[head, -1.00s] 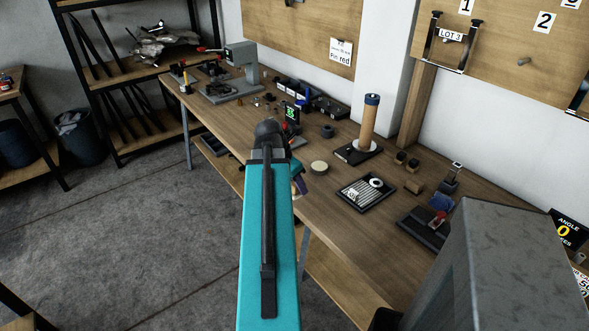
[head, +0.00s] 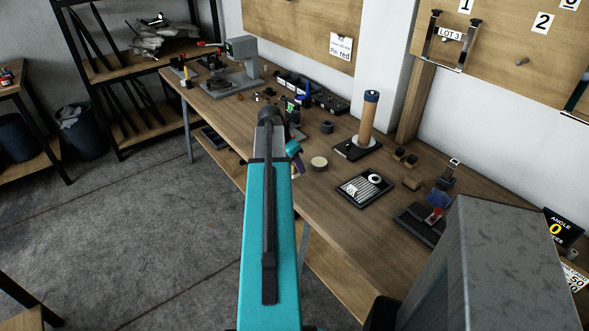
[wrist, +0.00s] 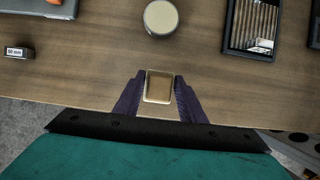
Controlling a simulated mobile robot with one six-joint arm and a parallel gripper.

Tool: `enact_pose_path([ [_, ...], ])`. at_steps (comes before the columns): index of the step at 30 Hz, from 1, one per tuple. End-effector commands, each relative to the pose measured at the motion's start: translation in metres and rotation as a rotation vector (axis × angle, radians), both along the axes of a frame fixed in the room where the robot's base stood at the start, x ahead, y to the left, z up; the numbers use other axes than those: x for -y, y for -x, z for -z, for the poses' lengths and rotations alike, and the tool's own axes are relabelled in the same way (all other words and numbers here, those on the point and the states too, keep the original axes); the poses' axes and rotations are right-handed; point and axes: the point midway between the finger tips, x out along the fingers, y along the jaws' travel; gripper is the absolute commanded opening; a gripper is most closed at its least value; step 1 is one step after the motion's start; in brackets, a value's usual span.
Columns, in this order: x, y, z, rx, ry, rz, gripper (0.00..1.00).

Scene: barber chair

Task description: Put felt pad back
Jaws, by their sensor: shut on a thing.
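My gripper (wrist: 158,80) has dark purple fingers, shut on a small tan rectangular piece (wrist: 159,92) with a paler rim. I take this piece for the felt pad, though its material is hard to tell. In the wrist view it shows over the front edge of the workbench. In the head view my gripper (head: 298,161) is mostly hidden by my teal arm, and the held piece cannot be made out there. A round beige disc (head: 319,163) lies on the bench just beyond the gripper. It also shows in the wrist view (wrist: 161,17).
A black tray (head: 364,189) with pale rods and a white ring lies right of the disc. A brown cylinder on a stand (head: 368,120) is behind it. A small 50 mm block (wrist: 19,53) sits at left in the wrist view. Bare wood surrounds the disc.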

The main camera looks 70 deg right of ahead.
Motion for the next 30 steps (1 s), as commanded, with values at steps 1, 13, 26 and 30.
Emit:
enact_pose_path([
  [1,0.007,-0.003,-0.001,0.0,0.0,0.0,0.16],
  [13,0.014,-0.005,0.001,0.0,0.0,0.0,0.16],
  [26,0.014,-0.005,0.018,-0.001,-0.002,0.0,0.16],
  [30,0.014,-0.005,0.03,-0.001,-0.001,-0.001,0.16],
])
